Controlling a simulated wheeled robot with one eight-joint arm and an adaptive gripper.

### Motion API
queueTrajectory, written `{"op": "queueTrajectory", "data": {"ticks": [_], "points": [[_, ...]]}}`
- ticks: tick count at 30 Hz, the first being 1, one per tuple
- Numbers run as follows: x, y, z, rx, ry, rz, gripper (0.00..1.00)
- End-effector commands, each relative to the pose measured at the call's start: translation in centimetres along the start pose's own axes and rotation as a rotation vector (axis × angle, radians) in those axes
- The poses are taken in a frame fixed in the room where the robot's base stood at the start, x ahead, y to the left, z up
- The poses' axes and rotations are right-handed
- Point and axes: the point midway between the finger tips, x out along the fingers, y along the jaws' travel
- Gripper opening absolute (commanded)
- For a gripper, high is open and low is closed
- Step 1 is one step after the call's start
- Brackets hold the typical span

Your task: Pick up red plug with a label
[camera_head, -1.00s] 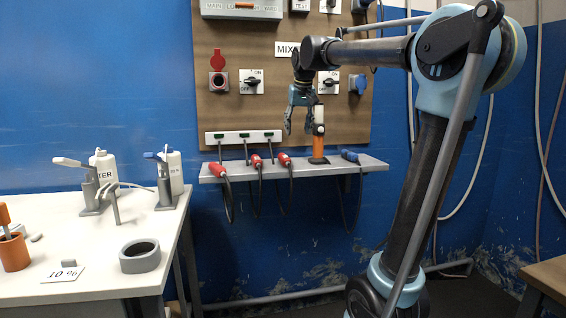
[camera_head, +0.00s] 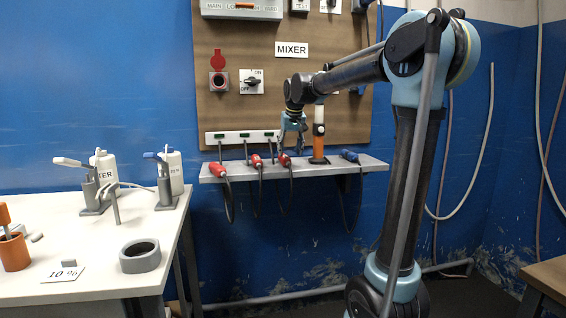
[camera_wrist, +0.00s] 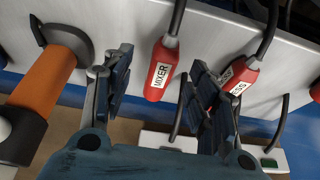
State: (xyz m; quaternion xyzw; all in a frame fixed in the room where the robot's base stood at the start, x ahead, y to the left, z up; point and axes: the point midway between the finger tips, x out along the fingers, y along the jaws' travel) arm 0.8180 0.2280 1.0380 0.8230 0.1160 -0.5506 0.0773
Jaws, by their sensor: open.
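Three red plugs with cables rest along the grey shelf. The rightmost red plug (camera_head: 285,160) lies just below my gripper (camera_head: 293,146) in the head view. In the wrist view this red plug (camera_wrist: 160,78) carries a white label reading MIXER and appears between the two spread fingers of my gripper (camera_wrist: 160,65). The fingers are open and hold nothing; I cannot tell exactly how far above the plug they are. A second red plug (camera_wrist: 242,75), labelled with letters ending in "SS", is partly hidden behind the right finger. It is the middle plug (camera_head: 257,162) in the head view. The leftmost plug (camera_head: 219,170) stands apart.
An orange and black upright tool (camera_head: 319,140) stands right of the plugs, close beside the left finger in the wrist view (camera_wrist: 50,80). A blue-handled item (camera_head: 350,156) lies farther right. A white socket strip (camera_head: 232,138) and the wooden panel (camera_head: 220,115) are behind the shelf (camera_head: 335,166).

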Motion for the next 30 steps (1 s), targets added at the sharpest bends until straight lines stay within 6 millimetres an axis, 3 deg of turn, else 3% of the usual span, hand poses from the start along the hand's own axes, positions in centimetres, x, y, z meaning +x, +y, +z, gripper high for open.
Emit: {"op": "queueTrajectory", "data": {"ticks": [5,15,25,30], "points": [[1.0,-0.1,0.0,0.000,0.000,0.000,0.53],[5.1,-0.6,-0.1,0.000,0.000,0.000,0.53],[5.6,-0.6,0.0,0.000,0.000,0.000,0.53],[5.6,-0.6,0.0,0.000,0.000,0.000,0.15]]}}
